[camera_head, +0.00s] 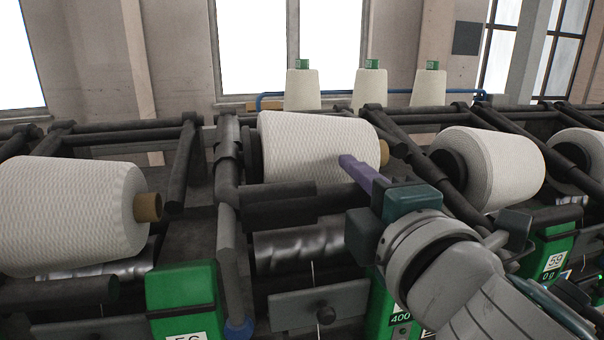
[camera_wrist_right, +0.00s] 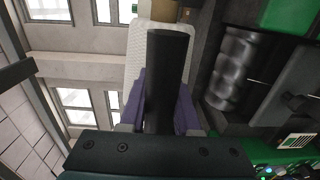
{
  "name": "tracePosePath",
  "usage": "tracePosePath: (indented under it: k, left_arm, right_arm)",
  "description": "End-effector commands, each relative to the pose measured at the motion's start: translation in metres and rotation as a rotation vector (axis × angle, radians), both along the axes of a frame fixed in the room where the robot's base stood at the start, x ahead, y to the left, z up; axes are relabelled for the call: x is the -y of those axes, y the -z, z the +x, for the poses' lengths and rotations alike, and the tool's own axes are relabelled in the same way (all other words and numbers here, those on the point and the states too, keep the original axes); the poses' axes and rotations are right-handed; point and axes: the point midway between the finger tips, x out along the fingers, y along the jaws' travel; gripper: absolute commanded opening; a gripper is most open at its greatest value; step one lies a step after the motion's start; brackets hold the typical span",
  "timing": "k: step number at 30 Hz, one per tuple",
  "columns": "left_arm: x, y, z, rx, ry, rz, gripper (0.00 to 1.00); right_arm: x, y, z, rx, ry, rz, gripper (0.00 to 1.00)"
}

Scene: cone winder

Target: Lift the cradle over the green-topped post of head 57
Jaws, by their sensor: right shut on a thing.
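My right gripper (camera_head: 350,165) reaches in from the lower right, its purple fingers in front of the large white cone (camera_head: 312,145) of the middle head. In the right wrist view, the purple fingers (camera_wrist_right: 166,112) lie on both sides of a dark bar, which I take for the cradle's bar (camera_wrist_right: 168,70), and are shut on it. The white cone (camera_wrist_right: 143,50) is beyond the bar. My arm hides part of the middle head's green box (camera_head: 380,308), and I cannot read its number. I cannot make out a green-topped post there. My left gripper is not in view.
Neighbouring cones stand left (camera_head: 70,215) and right (camera_head: 487,168). Dark frame bars run between the heads. Several small white cones (camera_head: 302,90) with green tops stand behind.

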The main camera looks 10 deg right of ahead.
Motion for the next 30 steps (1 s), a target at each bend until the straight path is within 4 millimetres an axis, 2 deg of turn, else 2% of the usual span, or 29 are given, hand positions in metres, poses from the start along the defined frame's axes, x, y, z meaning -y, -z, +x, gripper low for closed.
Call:
tracePosePath:
  k: [1,2,9,20,23,30]
  left_arm:
    - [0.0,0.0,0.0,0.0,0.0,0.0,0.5]
    - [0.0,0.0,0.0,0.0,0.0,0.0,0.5]
    - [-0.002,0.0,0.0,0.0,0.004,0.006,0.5]
    - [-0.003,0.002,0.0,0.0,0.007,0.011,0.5]
    - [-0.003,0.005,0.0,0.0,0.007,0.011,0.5]
    - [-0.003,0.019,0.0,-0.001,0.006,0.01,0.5]
  right_arm:
    - [0.0,0.002,0.0,-0.005,0.001,0.0,0.0]
    - [0.0,0.003,0.0,-0.006,0.001,0.0,0.32]
    - [0.0,0.002,0.0,-0.005,0.001,0.0,0.59]
    - [0.0,0.003,-0.006,-0.005,0.001,-0.001,0.61]
    - [0.001,0.004,-0.018,-0.005,0.0,-0.001,0.61]
    - [0.002,0.004,-0.063,-0.006,-0.001,0.0,0.61]
